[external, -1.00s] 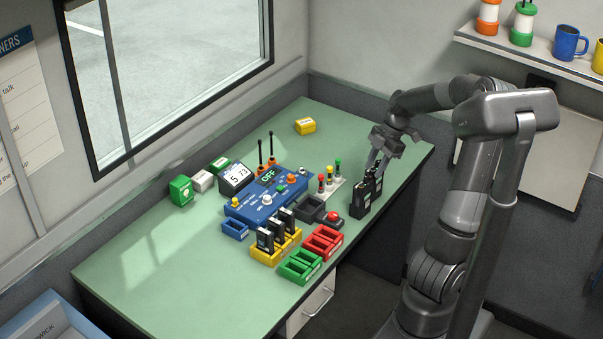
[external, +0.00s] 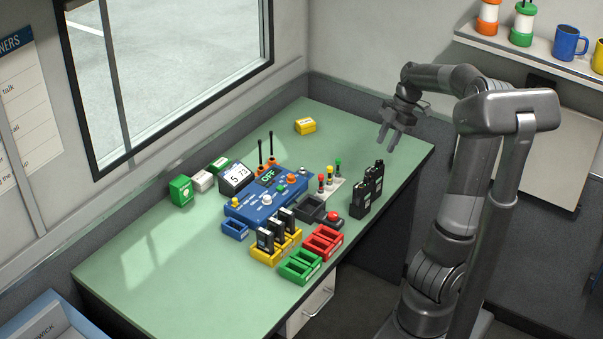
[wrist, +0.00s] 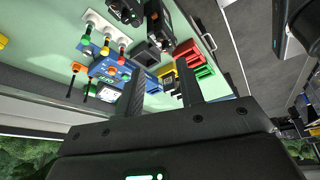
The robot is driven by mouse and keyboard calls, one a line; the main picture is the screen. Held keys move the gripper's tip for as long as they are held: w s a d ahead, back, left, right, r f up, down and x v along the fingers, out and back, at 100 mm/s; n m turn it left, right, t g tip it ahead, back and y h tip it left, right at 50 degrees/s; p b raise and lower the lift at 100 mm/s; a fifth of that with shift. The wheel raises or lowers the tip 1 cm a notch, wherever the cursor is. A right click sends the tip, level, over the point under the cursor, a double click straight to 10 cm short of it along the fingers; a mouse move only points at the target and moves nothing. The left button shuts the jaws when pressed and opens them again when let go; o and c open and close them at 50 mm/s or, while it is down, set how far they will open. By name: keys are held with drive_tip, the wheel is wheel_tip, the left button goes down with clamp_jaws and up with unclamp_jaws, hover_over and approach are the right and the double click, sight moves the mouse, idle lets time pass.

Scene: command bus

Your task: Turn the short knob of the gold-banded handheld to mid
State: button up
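Black handhelds (external: 367,190) stand upright close together at the right of the green desk, beside the red button. They also show at the top of the wrist view (wrist: 158,25), partly cut off by the frame edge. Another group of dark handhelds (external: 276,229) stands in the yellow trays. I cannot make out a gold band or the short knob's setting on any handheld for sure. My gripper (external: 388,140) is above the far right of the desk, raised clear of the black handhelds. In the wrist view its two fingers (wrist: 160,75) are apart with nothing held between them.
A blue console (external: 268,208) with knobs fills the desk's middle. Red trays (external: 322,241) and green trays (external: 300,266) sit in front of it. A red button (external: 333,216) and a rack of coloured knobs (external: 327,184) lie left of the handhelds. The desk's far right is clear.

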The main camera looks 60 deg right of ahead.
sight(370, 176)
drive_tip(key=shift+w+a+n+g+h, duration=1)
drive_tip(key=shift+a+n+h, duration=0.8)
drive_tip(key=shift+a, duration=0.4)
drive_tip(key=f, duration=1)
drive_tip(key=shift+w, duration=0.25)
drive_tip(key=shift+c, duration=0.2)
clamp_jaws()
